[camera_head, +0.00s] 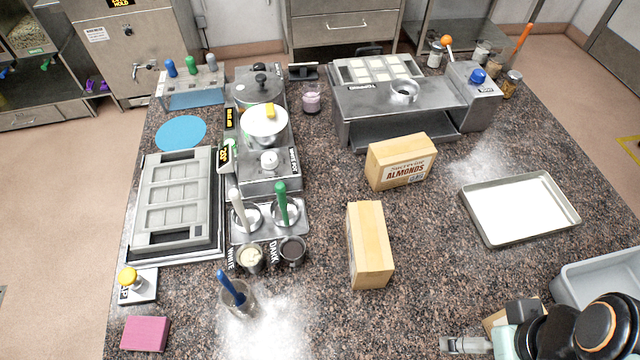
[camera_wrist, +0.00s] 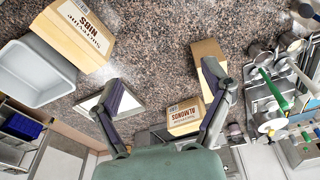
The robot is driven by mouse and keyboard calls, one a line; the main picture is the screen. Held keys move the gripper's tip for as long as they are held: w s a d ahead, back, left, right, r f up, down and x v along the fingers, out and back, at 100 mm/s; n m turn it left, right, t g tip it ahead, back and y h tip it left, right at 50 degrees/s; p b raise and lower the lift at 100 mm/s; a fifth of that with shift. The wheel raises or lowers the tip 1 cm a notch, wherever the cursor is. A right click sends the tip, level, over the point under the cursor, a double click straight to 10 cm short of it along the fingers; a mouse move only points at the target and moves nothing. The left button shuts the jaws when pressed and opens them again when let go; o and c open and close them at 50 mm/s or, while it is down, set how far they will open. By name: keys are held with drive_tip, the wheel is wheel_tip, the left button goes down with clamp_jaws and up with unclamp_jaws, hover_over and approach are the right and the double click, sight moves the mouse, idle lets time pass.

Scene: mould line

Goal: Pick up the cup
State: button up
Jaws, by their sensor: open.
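Several cup-like vessels stand on the speckled counter, and I cannot tell which one the task means. A clear cup (camera_head: 238,304) with a blue-handled tool stands at the front left. A cup of white filling (camera_head: 250,260) and a cup of dark filling (camera_head: 292,252) stand side by side behind it. A small cup with pinkish contents (camera_head: 311,101) stands farther back. My gripper (camera_wrist: 163,75) is open and empty, its two dark fingers spread wide above the counter. In the head view it is at the bottom right, well to the right of these cups.
Two cartons, an almonds box (camera_head: 400,162) and a plain-sided box (camera_head: 370,246), stand mid-counter. A shallow tray (camera_head: 490,239) and a grey bin (camera_head: 600,274) are at right. A nibs box (camera_wrist: 72,38) is near my gripper. The front middle of the counter is clear.

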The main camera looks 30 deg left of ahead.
drive_tip(key=w+a+r+n+t, duration=0.1)
drive_tip(key=w+a+n, duration=0.1)
drive_tip(key=w+n, duration=0.25)
drive_tip(key=w+a+r+n+t, duration=0.1)
drive_tip(key=w+a+r+n, duration=0.1)
drive_tip(key=w+n, duration=0.3)
drive_tip(key=w+a+f+n, duration=0.3)
drive_tip(key=w+a+n, duration=0.2)
drive_tip(key=w+a, duration=0.25)
drive_tip(key=n+g, duration=0.4)
drive_tip(key=n, duration=0.5)
hover_over(296, 256)
drive_tip(key=shift+h, duration=0.4)
drive_tip(key=f, duration=1.9)
drive_tip(key=shift+w+d+f, duration=0.1)
drive_tip(key=shift+w+d, duration=0.05)
drive_tip(key=shift+w, duration=0.1)
drive_tip(key=shift+s+f, duration=0.25)
wheel_tip(296, 256, down, 6)
drive_tip(key=shift+f, duration=0.1)
drive_tip(key=c, duration=1.2)
